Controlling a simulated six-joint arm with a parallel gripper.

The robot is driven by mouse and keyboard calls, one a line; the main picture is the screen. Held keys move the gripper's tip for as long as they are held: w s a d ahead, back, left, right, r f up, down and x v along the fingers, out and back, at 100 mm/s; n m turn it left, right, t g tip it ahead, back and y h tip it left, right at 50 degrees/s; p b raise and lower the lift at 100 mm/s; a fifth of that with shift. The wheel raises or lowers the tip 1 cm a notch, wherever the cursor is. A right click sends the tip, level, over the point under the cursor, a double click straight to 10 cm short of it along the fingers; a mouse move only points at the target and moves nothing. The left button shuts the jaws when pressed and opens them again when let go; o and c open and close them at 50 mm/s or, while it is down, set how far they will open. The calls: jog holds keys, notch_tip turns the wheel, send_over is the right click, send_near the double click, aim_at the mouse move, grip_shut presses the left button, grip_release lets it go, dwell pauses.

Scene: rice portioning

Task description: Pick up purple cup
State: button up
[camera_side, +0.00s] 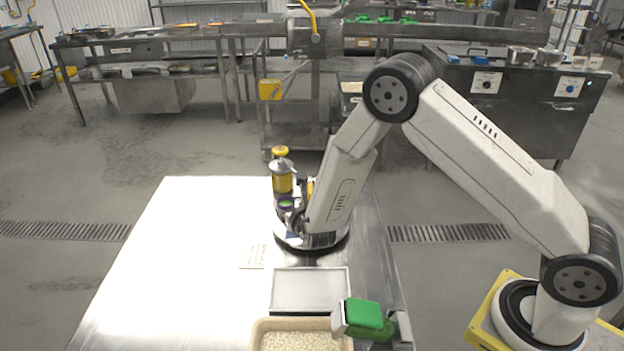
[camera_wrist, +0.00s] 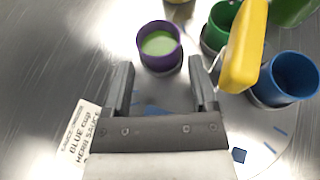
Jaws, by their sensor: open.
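The purple cup (camera_wrist: 160,45) stands upright in the wrist view, just beyond my fingertips, with light green contents. It also shows small in the side view (camera_side: 286,203), to the left of my wrist. My gripper (camera_wrist: 162,78) is open and empty, with one finger to each side of the line toward the cup. The cup appears slightly ahead of the fingertips, and I cannot tell whether they touch it. In the side view my arm hides most of the gripper.
A green cup (camera_wrist: 221,24) and a blue cup (camera_wrist: 289,76) stand to the right, with a yellow handle-like object (camera_wrist: 244,50) close to my right finger. A printed label (camera_wrist: 78,140) lies at left. A rice tub (camera_side: 262,325) and an empty tray (camera_side: 311,290) stand in front.

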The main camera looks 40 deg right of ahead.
aim_at(286, 206)
jog(key=shift+x, duration=2.6)
jog(key=c, duration=1)
